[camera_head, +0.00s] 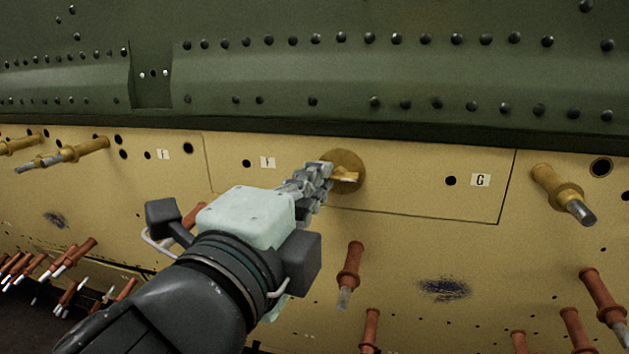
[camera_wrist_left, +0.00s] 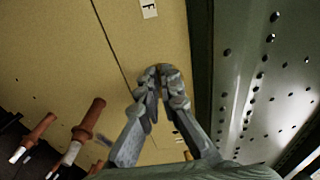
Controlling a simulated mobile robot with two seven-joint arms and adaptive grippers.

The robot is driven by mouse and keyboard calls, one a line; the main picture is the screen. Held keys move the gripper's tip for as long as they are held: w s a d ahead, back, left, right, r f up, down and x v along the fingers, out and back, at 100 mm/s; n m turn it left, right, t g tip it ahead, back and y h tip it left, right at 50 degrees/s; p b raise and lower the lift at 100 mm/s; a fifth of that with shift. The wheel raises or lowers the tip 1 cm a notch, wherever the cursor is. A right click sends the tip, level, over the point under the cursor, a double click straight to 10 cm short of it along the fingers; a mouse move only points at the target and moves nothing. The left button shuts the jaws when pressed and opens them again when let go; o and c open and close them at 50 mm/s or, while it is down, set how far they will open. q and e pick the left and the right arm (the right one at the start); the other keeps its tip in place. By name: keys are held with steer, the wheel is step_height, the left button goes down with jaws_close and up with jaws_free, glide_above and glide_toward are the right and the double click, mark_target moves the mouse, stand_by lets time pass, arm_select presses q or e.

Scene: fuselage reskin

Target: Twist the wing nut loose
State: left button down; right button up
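The wing nut (camera_head: 348,166) is gold-coloured, with a round base flat against the yellow panel and a wing sticking out, in the middle of the head view. My left gripper (camera_head: 324,173) reaches it from the lower left, its fingertips at the wing. In the left wrist view its fingers (camera_wrist_left: 160,74) come together at the tips, closed on the wing, and they hide most of the nut. The wing's exact seat between the fingertips is hidden. My right gripper is in neither view.
Labels F (camera_head: 267,162) and G (camera_head: 481,180) flank the nut on the panel. A gold fastener (camera_head: 563,193) juts out at right, and others at far left. Several red-brown pins, such as one (camera_head: 350,268) below the nut, stick out. A green riveted skin (camera_head: 330,75) overhangs above.

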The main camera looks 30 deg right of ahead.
arm_select(q)
steer(key=c, duration=1.8)
jaws_free()
steer(key=shift+d, duration=0.1)
steer(key=shift+o, duration=0.3)
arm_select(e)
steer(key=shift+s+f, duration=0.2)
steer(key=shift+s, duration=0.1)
